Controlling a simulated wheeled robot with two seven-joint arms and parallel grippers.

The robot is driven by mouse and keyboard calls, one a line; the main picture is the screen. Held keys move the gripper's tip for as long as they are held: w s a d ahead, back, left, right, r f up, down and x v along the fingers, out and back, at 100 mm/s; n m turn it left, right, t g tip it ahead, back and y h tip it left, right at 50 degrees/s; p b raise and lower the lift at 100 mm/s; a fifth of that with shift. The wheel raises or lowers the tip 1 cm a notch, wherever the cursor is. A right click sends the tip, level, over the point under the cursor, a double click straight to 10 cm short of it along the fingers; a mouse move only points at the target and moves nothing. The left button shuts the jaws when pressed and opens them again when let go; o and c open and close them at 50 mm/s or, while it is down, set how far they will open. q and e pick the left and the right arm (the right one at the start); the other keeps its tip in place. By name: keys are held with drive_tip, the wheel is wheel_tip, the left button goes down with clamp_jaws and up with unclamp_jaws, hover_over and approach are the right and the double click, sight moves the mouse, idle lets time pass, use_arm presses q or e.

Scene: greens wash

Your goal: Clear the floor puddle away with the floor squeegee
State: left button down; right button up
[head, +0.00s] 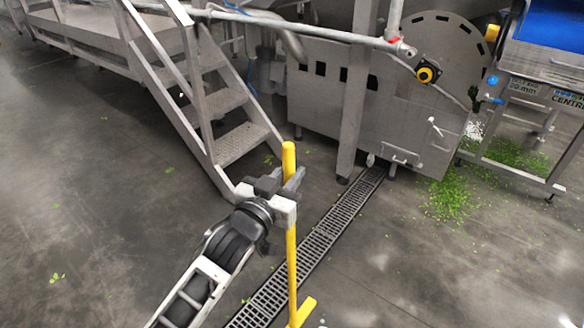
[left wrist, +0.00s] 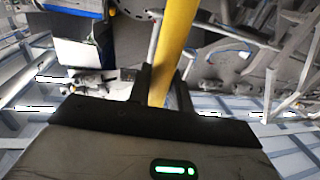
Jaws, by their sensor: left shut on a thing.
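The floor squeegee (head: 291,262) has a long yellow handle that stands close to upright in the head view. A yellow part at its lower end (head: 304,312) shows at the bottom edge, beside the drain; the rest of that end is cut off. My left gripper (head: 288,190) is shut around the upper handle, a little below its top. In the left wrist view the yellow handle (left wrist: 175,45) runs between the two dark fingers (left wrist: 164,88). My right gripper is not in view. I cannot make out a clear puddle edge on the grey, shiny floor.
A slotted floor drain (head: 325,235) runs from the bottom up to the machine. Metal steps (head: 225,105) stand at the left, and a large steel machine (head: 400,115) at the back. Green leaf scraps (head: 450,195) lie at the right. Floor (head: 90,190) at the left is mostly clear.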

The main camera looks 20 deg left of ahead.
use_arm(q)
drive_tip(key=shift+w+a+r, duration=0.1)
drive_tip(key=shift+w, duration=0.6)
drive_tip(key=shift+w+a+r, duration=0.1)
drive_tip(key=shift+w, duration=0.6)
drive_tip(key=shift+d, duration=0.1)
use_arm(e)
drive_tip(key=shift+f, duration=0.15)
